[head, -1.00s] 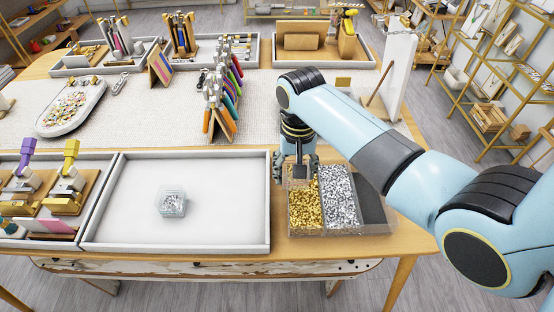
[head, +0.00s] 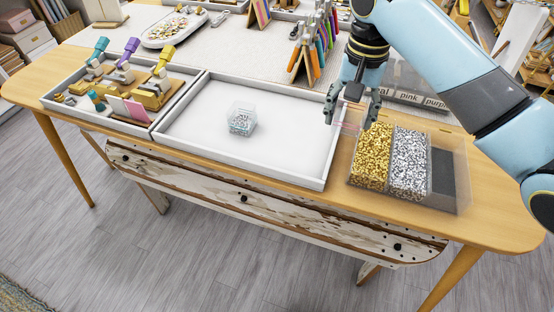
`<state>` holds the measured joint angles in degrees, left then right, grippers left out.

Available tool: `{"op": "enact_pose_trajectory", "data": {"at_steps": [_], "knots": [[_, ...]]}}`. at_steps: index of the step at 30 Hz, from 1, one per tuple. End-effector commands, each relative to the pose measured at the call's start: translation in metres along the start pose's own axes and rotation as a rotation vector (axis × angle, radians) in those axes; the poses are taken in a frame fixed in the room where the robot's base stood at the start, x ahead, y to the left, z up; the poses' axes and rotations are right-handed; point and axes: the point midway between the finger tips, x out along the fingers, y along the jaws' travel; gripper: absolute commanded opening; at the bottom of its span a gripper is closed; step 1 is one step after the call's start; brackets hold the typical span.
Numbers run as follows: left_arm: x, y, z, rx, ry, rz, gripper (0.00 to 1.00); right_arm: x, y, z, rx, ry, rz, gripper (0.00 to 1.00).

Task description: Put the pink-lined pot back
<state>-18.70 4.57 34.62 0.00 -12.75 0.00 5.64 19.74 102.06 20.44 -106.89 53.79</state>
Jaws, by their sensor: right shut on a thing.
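My right gripper (head: 352,112) comes in from the upper right and points down. It is shut on a small clear pot with pink edges (head: 349,128), the pink-lined pot, which is faint and partly hidden by the fingers. The pot is held between the white tray (head: 325,165) and the clear bead box (head: 458,195), near the box's left end. I cannot tell how high it is above the table. Another clear pot (head: 241,119), with pale contents, stands inside the white tray. My left gripper is not in view.
The bead box holds gold beads (head: 372,155), silver beads (head: 408,163) and a dark compartment (head: 443,172). A tray of stamp-like tools (head: 150,92) is at the left. Coloured pens (head: 312,50) stand behind the white tray, whose floor is mostly clear.

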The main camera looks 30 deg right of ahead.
Motion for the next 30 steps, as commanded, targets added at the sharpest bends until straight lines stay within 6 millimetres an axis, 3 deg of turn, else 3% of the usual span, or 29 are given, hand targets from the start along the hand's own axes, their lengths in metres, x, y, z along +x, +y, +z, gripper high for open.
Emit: {"op": "enact_pose_trajectory", "data": {"at_steps": [5, 10, 19, 25, 30], "knots": [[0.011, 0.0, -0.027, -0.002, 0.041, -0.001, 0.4, 0.014, 0.002, -0.006, 0.001, -0.002, -0.002, 0.24], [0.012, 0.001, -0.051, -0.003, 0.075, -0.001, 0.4, 0.033, -0.032, -0.014, 0.002, -0.005, -0.006, 0.24], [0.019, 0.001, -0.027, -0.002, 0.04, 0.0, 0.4, 0.073, -0.094, -0.031, 0.0, -0.003, -0.001, 0.24], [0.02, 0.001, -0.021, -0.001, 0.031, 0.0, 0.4, 0.085, -0.105, -0.034, -0.001, -0.001, 0.0, 0.24], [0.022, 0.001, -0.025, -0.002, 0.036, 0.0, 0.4, 0.111, -0.105, -0.033, -0.001, -0.003, 0.001, 0.24]]}}
